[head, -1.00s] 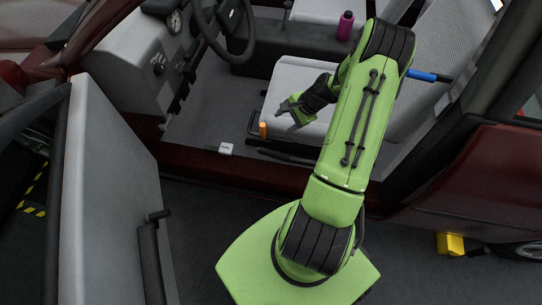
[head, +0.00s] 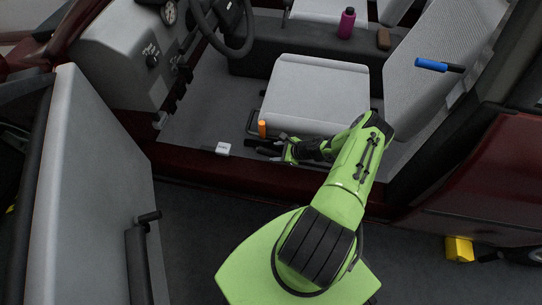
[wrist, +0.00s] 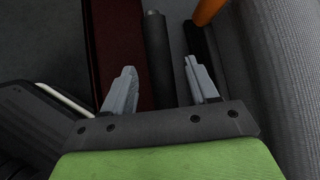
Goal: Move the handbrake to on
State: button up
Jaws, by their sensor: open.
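The handbrake appears to be the dark grey bar low beside the front seat, along the red door sill. In the wrist view the bar (wrist: 157,50) runs lengthwise between my two fingertips, with a gap on each side. My gripper (wrist: 160,70) is open there and holds nothing. In the head view my gripper (head: 280,150) is down at the sill side of the seat, and the bar's left end (head: 260,146) shows just past it. My gripper and arm hide the rest of the bar.
An orange handle (head: 262,128) stands close by at the seat's front corner. A small white block (head: 222,149) lies left of it. The seat (head: 315,95) is on the inner side. The open door (head: 95,190) stands at the left.

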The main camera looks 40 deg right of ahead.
aim_at(274, 153)
jog(key=b+x, duration=0.1)
jog(key=x, duration=0.3)
jog(key=shift+f, duration=0.15)
grip_shut()
